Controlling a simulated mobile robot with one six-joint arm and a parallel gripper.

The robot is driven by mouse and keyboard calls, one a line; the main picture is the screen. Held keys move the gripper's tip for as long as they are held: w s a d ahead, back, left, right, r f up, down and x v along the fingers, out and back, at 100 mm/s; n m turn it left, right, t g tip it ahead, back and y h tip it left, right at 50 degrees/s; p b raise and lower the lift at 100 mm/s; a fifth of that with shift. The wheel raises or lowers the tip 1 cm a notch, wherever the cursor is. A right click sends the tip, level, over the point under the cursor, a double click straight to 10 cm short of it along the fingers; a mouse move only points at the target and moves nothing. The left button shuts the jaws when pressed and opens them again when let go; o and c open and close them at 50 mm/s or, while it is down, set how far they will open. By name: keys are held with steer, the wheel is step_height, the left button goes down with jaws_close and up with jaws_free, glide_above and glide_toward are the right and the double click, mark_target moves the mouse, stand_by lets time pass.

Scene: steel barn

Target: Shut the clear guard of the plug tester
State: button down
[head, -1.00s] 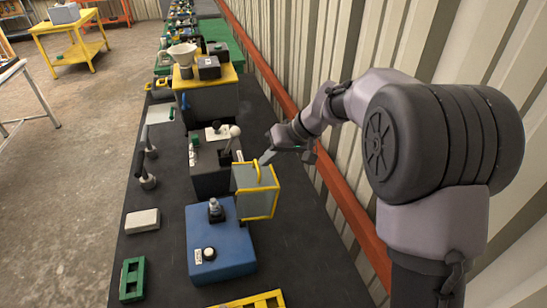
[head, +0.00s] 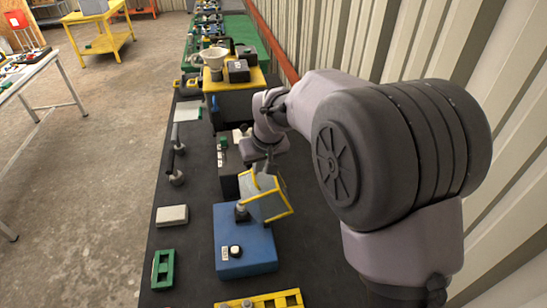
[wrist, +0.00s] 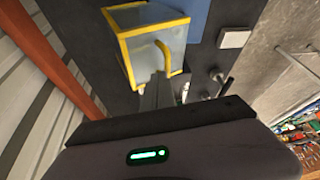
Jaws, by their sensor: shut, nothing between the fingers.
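The clear guard (head: 267,198), a see-through box with yellow edges, is tilted over the back of the blue plug tester (head: 245,252) in the head view. It is partway down over the dark post (head: 241,212), with its right side raised. My gripper (head: 256,176) is behind and above it. In the wrist view my gripper (wrist: 157,82) is shut and empty, its fingertips close to the guard's (wrist: 150,47) yellow handle (wrist: 164,52). I cannot tell whether they touch. Part of the blue tester (wrist: 199,18) shows behind the guard there.
A black box (head: 228,160) with a lever stands behind the tester. A yellow rack (head: 262,301) is in front, a white block (head: 172,215) and green frame (head: 163,269) to the left. The ribbed wall (head: 500,190) bounds the right side.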

steer(key=s+a+f+t+h+b, duration=0.1)
steer(key=s+a+f+h, duration=0.1)
steer(key=a+f, duration=0.5)
steer(key=s+a+f+n+t+h+b, duration=0.1)
steer(key=a+f+h, duration=0.4)
steer(key=a, duration=0.5)
step_height(320, 180, down, 2)
steer(key=shift+s+a+f+n+b, duration=0.25)
steer(key=shift+s+b, duration=0.2)
steer(key=shift+s, duration=0.6)
steer(key=shift+d, duration=0.1)
